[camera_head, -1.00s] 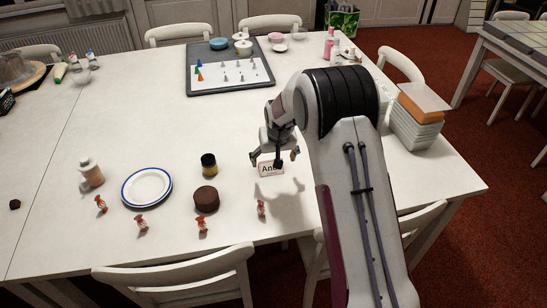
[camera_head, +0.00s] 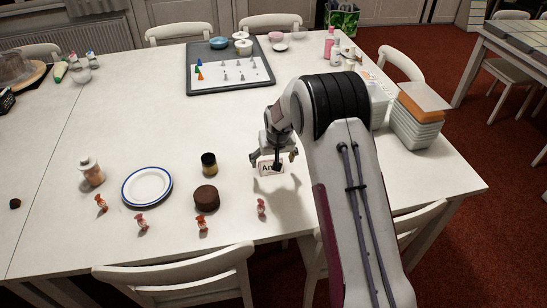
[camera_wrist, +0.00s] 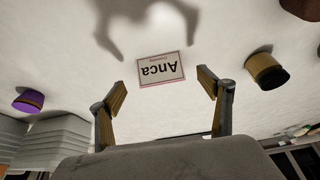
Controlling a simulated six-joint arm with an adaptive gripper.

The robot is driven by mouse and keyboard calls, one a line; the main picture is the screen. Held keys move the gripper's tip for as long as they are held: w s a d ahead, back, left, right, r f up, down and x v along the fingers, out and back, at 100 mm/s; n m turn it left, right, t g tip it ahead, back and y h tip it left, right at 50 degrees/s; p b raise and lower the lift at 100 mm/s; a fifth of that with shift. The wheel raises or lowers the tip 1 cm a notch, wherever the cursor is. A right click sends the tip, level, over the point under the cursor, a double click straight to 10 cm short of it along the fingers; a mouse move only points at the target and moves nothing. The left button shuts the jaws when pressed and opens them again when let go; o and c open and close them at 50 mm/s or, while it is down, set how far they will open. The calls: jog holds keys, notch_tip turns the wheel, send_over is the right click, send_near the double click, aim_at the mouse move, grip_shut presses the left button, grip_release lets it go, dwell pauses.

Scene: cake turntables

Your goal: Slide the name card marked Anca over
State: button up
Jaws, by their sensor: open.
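My gripper (camera_head: 284,162) is open just above and beside the card. In the wrist view its two fingers (camera_wrist: 160,85) are spread wide, one on each side of the card's lower edge. Nothing is between the fingertips that I can see gripped, and I cannot tell whether they touch the card.
Left of the card are a dark jar with a yellow band (camera_head: 209,163), a chocolate cake (camera_head: 206,197), a blue-rimmed plate (camera_head: 147,187) and several wrapped sweets (camera_head: 261,207). A stack of white boxes (camera_head: 417,120) stands right.

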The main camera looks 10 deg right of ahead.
aim_at(271, 164)
jog(key=shift+x, duration=2.6)
jog(key=c, duration=1.1)
